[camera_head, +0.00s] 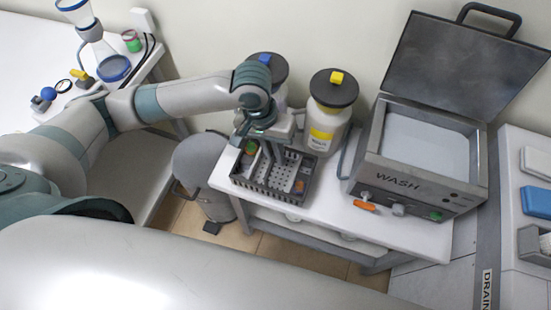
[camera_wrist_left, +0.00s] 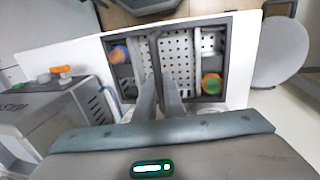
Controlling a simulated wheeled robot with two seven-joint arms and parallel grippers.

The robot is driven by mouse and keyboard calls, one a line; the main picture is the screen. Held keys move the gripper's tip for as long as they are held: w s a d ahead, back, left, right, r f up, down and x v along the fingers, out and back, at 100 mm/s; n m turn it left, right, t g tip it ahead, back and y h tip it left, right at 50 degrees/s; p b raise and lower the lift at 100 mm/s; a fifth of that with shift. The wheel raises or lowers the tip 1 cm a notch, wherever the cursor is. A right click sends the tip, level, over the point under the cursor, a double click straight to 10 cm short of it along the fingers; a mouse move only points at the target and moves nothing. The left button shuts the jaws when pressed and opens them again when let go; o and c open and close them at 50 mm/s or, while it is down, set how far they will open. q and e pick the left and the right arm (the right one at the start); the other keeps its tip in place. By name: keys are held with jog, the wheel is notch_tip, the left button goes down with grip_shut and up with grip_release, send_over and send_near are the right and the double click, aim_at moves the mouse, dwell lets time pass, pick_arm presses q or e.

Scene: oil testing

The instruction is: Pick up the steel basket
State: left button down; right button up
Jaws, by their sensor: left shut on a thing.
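The steel basket (camera_head: 285,179) is a light perforated metal basket sitting inside a dark grey crate (camera_head: 263,197) on the white bench. In the left wrist view the basket (camera_wrist_left: 180,62) shows its holed floor and a dark upright handle (camera_wrist_left: 154,48). My left gripper (camera_head: 275,150) reaches down over the crate from above. In the left wrist view its fingers (camera_wrist_left: 160,88) are closed on the basket's handle. The basket appears still within the crate walls; I cannot tell whether it touches the crate floor. My right gripper is not in view.
The crate also holds green and orange items. Two lidded jars, one with a yellow cap (camera_head: 337,77), stand behind. An open WASH machine (camera_head: 420,170) is at right, its lid raised. A grey bin (camera_head: 207,165) stands left of the bench.

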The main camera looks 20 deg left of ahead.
pick_arm(q)
notch_tip(320, 180, up, 6)
jog(key=shift+f, duration=0.15)
jog(key=shift+r, duration=0.65)
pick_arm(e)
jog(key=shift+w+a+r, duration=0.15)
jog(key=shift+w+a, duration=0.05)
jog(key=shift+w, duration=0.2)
pick_arm(q)
jog(key=shift+w+a+r, duration=0.15)
jog(key=shift+a+r, duration=0.05)
jog(key=shift+a, duration=0.05)
jog(key=w+a+r, duration=0.1)
jog(key=a+r, duration=0.5)
jog(key=a, duration=0.1)
jog(key=shift+w+a+r, duration=0.2)
jog(key=shift+w+r, duration=0.15)
jog(key=shift+r, duration=0.05)
